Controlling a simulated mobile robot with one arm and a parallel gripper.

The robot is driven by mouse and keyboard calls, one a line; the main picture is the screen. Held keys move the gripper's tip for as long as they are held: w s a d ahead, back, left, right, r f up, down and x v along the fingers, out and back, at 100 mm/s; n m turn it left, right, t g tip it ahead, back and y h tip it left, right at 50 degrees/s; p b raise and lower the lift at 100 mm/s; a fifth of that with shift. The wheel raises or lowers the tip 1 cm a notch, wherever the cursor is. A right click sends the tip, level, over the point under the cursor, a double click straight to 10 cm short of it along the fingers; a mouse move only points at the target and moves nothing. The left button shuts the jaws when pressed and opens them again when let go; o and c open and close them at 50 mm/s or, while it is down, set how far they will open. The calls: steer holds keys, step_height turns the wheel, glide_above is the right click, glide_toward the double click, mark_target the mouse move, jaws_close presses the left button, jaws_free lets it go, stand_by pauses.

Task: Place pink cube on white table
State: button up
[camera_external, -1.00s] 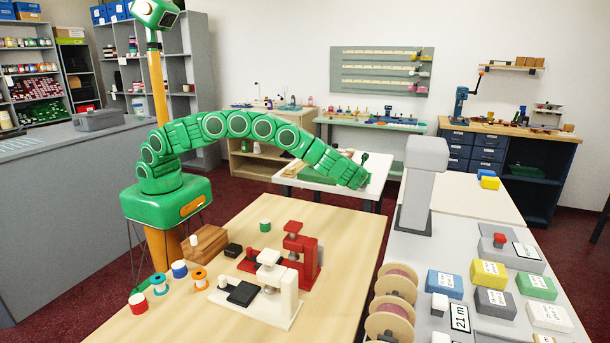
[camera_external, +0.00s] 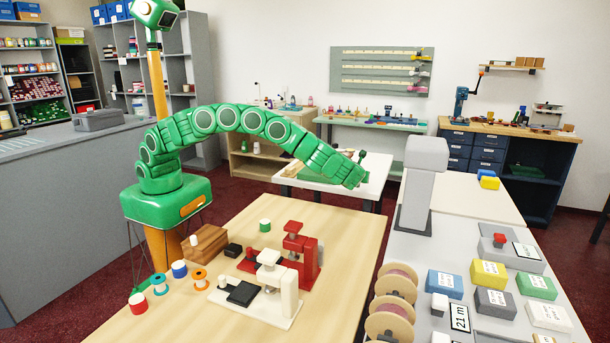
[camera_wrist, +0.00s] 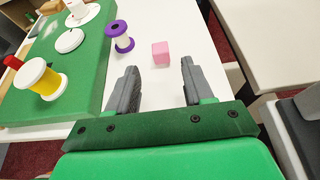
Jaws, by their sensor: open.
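The pink cube (camera_wrist: 160,53) shows in the wrist view on the white table (camera_wrist: 197,48), just beyond my fingertips and roughly in line with the gap between them. My gripper (camera_wrist: 159,72) is open, with one dark finger on each side and nothing between them. In the external view my gripper end (camera_external: 357,176) is low over the white table (camera_external: 377,173) at the back. The cube cannot be made out there.
A purple and white spool (camera_wrist: 121,36) stands left of the cube. A green board (camera_wrist: 62,82) with a yellow spool (camera_wrist: 45,82) and white round parts lies farther left. Bare white tabletop surrounds the cube on the right.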

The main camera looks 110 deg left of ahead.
steer(key=shift+v, duration=2.65)
